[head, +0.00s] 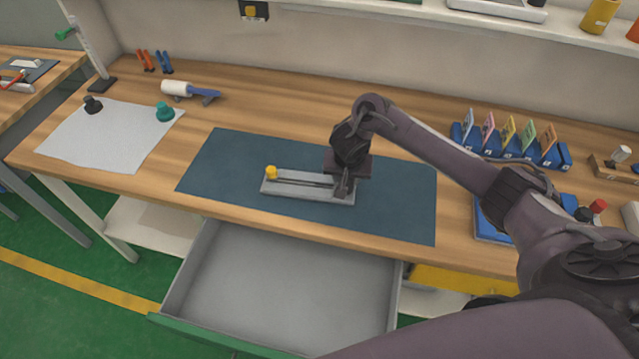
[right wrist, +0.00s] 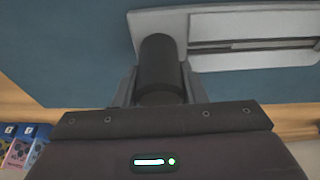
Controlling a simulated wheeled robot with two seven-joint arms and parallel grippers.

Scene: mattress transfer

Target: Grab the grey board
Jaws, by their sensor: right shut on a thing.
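The grey board (head: 308,196) lies on the dark blue mat (head: 225,165), with a long slot along it and a yellow knob (head: 271,172) at its left end. My right gripper (head: 343,187) is at the board's right end, pointing down. In the right wrist view the board (right wrist: 220,20) also shows, with a black cylinder (right wrist: 160,70) standing between my right gripper's fingers (right wrist: 160,90). The gripper is shut on this black cylinder at the board's end. The fingertips are partly hidden. My left gripper is not in view.
An open, empty drawer (head: 285,285) sticks out below the table's front edge. A white cloth (head: 110,135) with a black and a green knob lies at the left. A blue rack (head: 510,148) with several cards stands at the back right. The mat left of the board is clear.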

